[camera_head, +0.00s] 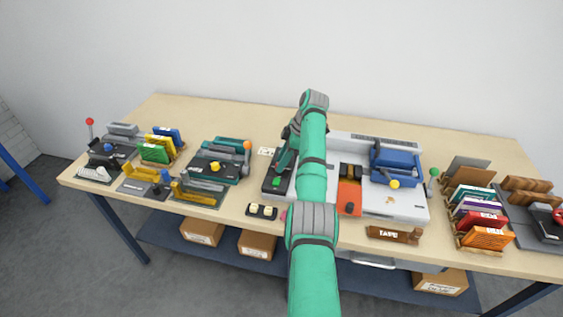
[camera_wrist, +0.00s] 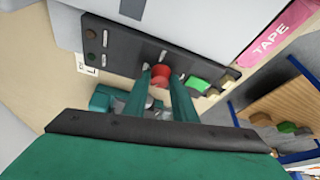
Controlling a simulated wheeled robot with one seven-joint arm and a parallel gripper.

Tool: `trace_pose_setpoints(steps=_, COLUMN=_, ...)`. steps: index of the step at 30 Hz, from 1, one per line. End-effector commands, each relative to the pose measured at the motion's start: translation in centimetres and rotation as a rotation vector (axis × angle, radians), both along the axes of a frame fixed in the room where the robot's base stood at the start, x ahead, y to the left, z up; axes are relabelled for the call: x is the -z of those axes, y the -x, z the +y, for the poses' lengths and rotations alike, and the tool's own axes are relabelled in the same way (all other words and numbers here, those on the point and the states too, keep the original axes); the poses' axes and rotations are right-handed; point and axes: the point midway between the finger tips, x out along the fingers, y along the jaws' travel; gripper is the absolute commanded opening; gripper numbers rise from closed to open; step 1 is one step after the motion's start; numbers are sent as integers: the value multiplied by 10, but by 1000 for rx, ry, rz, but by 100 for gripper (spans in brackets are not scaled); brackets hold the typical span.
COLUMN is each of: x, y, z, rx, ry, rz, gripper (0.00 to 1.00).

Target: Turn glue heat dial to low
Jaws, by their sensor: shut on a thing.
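The glue heat dial, a red knob (camera_wrist: 160,70), sits on a dark control panel (camera_wrist: 122,45) in the wrist view. My gripper (camera_wrist: 161,78) has its two teal fingers on either side of the knob and is shut on it. The fingers hide part of the knob, and I cannot read its setting. Green parts (camera_wrist: 201,86) lie on the same panel, to the right of the knob. In the head view the dark panel (camera_head: 271,188) shows left of my arm, at the large white machine; the dial is not clear there.
The white machine (camera_head: 405,205) carries a blue block (camera_head: 397,160) and an orange part (camera_head: 349,192). Dark and yellow devices stand left, racks of coloured cards (camera_head: 484,220) right. The back left tabletop is clear.

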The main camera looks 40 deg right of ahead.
Motion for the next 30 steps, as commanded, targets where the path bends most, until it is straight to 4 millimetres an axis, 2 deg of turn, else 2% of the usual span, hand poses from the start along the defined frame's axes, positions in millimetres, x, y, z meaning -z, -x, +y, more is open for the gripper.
trace_pose_setpoints(steps=12, x=2, y=0, z=2, rx=-148, ry=-6, rz=5, gripper=2)
trace_pose_setpoints(steps=30, x=3, y=-1, z=2, rx=-175, ry=-5, rz=6, gripper=2)
